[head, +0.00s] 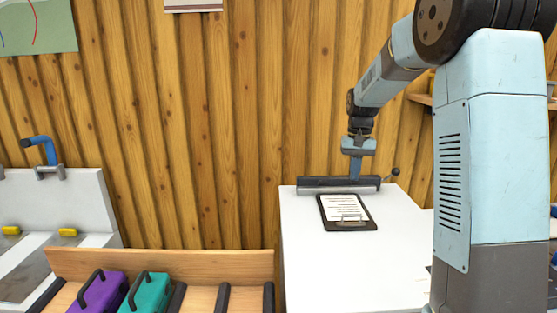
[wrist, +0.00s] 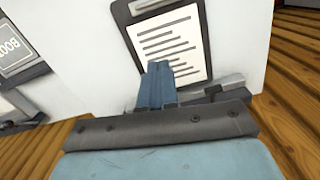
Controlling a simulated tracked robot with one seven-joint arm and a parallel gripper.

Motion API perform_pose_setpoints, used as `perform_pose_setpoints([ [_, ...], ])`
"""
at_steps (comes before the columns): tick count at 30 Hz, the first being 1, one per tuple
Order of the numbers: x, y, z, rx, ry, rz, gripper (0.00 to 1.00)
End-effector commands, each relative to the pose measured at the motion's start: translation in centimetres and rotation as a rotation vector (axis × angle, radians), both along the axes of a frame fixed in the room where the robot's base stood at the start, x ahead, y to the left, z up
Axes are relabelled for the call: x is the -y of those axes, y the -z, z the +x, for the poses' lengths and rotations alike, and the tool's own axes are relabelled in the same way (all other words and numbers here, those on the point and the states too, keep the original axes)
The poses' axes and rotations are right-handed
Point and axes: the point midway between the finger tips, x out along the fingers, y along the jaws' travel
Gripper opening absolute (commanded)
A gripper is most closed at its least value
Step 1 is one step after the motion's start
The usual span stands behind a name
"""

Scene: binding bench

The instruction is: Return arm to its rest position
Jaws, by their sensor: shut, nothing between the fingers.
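My arm reaches from the right of the head view over the back of a white table (head: 320,250). My gripper (head: 357,176) points down, shut and empty, close above a dark grey bar-shaped device (head: 318,184) at the table's back edge. In the wrist view my gripper's blue fingers (wrist: 158,68) are together, with nothing between them. They overlap the lower edge of a clipboard (wrist: 172,42) in that picture. The clipboard, holding a printed sheet, lies flat on the table in the head view (head: 346,212), in front of the device.
A wooden rack (head: 160,265) at the lower left holds a purple case (head: 98,293) and a teal case (head: 147,292). A white machine with a blue-handled lever (head: 42,146) stands at the far left. A plank wall (head: 220,120) closes the back. The table's front is clear.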

Motion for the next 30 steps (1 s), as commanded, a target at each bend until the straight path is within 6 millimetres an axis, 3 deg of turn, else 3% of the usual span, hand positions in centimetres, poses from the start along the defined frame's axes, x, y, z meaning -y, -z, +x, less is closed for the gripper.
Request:
perform_pose_setpoints([
  [6, -0.4, -4.3, -5.3, 0.089, -0.021, -0.003, 0.0],
  [15, -0.8, -8.0, -12.8, 0.206, -0.051, -0.009, 0.0],
  [21, -1.1, -9.4, -17.9, 0.283, -0.071, -0.017, 0.0],
  [30, -1.5, -9.8, -25.4, 0.4, -0.102, -0.032, 0.0],
])
